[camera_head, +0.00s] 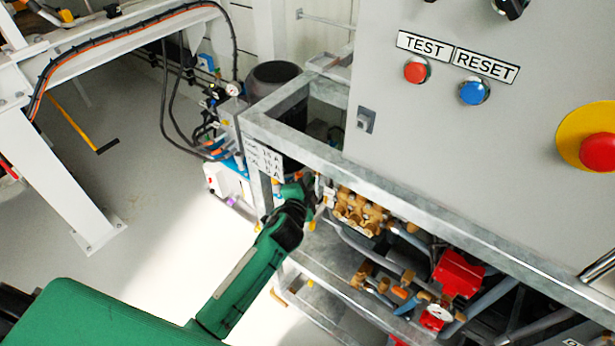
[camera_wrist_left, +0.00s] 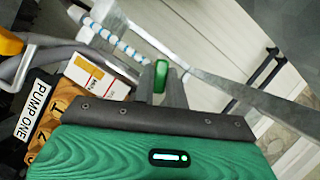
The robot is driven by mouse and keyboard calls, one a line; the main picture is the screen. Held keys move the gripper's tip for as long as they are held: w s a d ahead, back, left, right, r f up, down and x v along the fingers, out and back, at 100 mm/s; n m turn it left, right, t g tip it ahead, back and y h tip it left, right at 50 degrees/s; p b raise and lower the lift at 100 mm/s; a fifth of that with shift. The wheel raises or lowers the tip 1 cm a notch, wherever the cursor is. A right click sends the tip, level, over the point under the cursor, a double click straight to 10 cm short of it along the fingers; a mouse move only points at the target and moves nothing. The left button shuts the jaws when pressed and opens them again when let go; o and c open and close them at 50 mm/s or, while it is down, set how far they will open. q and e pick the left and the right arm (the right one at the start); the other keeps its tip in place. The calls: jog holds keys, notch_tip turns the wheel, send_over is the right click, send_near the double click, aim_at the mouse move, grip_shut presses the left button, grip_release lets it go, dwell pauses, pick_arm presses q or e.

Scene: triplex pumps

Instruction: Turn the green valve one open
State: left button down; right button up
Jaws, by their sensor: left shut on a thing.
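The green valve handle (camera_wrist_left: 161,75) shows in the left wrist view as a small green piece between the finger tips. My left gripper (camera_wrist_left: 165,84) is shut on it. In the head view my green left arm reaches in from the lower left, and my left gripper (camera_head: 313,194) is at the left end of the brass pump (camera_head: 358,211), inside the metal frame. The valve handle is hidden there, so its turn angle cannot be told. A "PUMP ONE" label (camera_wrist_left: 36,109) is at the left of the wrist view. My right gripper is not in view.
A galvanised frame rail (camera_head: 400,197) runs just above the pump. A grey cabinet (camera_head: 450,130) carries a red TEST button (camera_head: 416,71), a blue RESET button (camera_head: 473,92) and a red emergency stop (camera_head: 600,151). Red parts and hoses (camera_head: 459,273) crowd the lower right. Open floor lies left.

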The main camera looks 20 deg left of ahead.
pick_arm(q)
jog(key=shift+a+r+n+g+h+p, duration=0.1)
jog(key=shift+n+g+h+p, duration=0.5)
jog(key=shift+n+p, duration=1.05)
jog(key=shift+a+n+g+h+p, duration=0.1)
jog(key=shift+n+g+h+p, duration=0.55)
jog(key=shift+p, duration=1.65)
jog(key=shift+r+n+g+h+p, duration=0.1)
jog(key=shift+n+g+h+p, duration=0.15)
jog(key=shift+n+h+p, duration=1.05)
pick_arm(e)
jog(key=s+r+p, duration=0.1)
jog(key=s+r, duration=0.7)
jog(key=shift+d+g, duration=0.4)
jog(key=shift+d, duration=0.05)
pick_arm(q)
jog(key=shift+f+n+y, duration=0.1)
jog(key=shift+n+y, duration=0.4)
jog(key=shift+y, duration=0.05)
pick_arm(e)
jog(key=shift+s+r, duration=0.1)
pick_arm(q)
jog(key=c, duration=1.4)
grip_release()
jog(key=shift+c, duration=0.2)
